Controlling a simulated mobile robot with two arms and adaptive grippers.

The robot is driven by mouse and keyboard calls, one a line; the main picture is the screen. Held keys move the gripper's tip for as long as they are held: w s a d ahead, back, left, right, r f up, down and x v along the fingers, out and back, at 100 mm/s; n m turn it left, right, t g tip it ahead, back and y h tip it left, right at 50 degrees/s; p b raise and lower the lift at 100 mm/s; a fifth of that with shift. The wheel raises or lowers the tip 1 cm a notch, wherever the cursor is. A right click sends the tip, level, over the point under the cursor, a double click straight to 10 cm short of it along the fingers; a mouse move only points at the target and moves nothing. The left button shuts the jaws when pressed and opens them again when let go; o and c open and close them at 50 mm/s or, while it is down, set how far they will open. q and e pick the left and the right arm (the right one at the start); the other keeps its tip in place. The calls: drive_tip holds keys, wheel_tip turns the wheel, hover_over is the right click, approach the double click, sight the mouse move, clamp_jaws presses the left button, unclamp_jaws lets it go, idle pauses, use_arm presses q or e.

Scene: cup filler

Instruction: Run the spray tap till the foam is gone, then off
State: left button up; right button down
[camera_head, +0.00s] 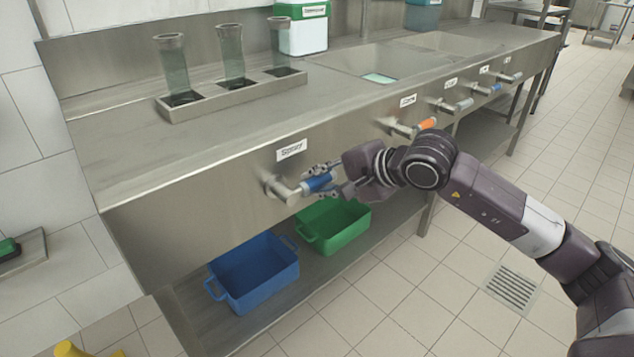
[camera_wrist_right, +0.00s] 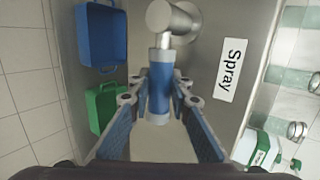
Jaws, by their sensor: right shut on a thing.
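The spray tap (camera_head: 278,188) sticks out of the steel counter front under a "Spray" label (camera_head: 291,150). Its blue handle (camera_head: 318,183) points to the right in the head view. My right gripper (camera_head: 322,184) is shut on this handle, with a finger on either side. In the right wrist view the blue handle (camera_wrist_right: 160,88) lies between the fingers, with the steel tap body (camera_wrist_right: 172,18) beyond. A pale greenish patch (camera_head: 380,78) lies in the sink basin; I cannot tell whether it is foam. My left gripper is not in view.
More taps line the front to the right, the nearest with an orange handle (camera_head: 427,124). A blue bin (camera_head: 253,272) and a green bin (camera_head: 334,225) stand on the shelf below. Glass tubes stand in a steel rack (camera_head: 232,96) on the counter. A white-green container (camera_head: 300,32) stands behind.

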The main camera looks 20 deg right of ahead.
drive_tip(key=c, duration=1.7)
unclamp_jaws()
drive_tip(key=shift+c, duration=0.2)
drive_tip(key=shift+r, duration=0.1)
drive_tip(key=v, duration=1.2)
